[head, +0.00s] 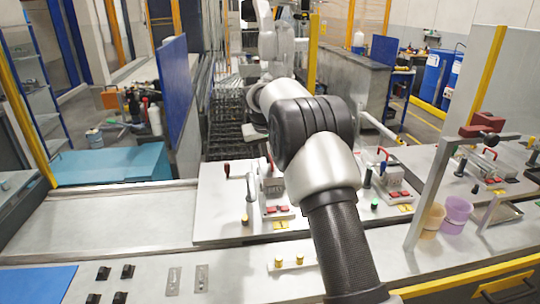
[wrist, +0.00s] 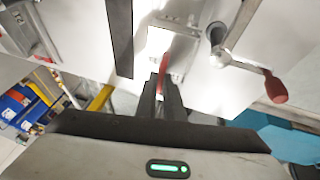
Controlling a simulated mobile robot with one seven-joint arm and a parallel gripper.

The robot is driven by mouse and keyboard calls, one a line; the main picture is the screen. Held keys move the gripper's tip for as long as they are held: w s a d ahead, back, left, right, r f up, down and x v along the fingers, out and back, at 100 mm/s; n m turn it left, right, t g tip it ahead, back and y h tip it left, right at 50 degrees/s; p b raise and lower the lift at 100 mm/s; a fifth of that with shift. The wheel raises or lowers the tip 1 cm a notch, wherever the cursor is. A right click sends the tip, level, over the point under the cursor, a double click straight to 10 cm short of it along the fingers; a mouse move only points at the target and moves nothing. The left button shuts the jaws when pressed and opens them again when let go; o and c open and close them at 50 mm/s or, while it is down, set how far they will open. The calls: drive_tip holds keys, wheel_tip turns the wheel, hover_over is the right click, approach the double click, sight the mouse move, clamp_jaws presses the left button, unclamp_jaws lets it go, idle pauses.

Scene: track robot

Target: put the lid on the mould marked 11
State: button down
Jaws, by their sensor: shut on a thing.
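In the wrist view my gripper (wrist: 163,82) is shut on a narrow red handle (wrist: 165,62) standing up from a pale metal surface. I cannot tell what the handle belongs to. In the head view my arm hides the gripper. Grey block-like units, possibly the moulds, stand on white plates: one left of my arm (head: 270,187) and one right of it (head: 391,177). I cannot make out a lid for certain.
A crank with a red knob (wrist: 275,88) is close to the right of my gripper in the wrist view. An orange cup (head: 433,216) and a purple cup (head: 457,210) stand at the right, near an upright grey post (head: 430,200). The bench at left (head: 110,228) is clear.

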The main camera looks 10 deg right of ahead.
drive_tip(key=shift+f, duration=0.2)
idle(0.4)
drive_tip(key=c, duration=1.8)
unclamp_jaws()
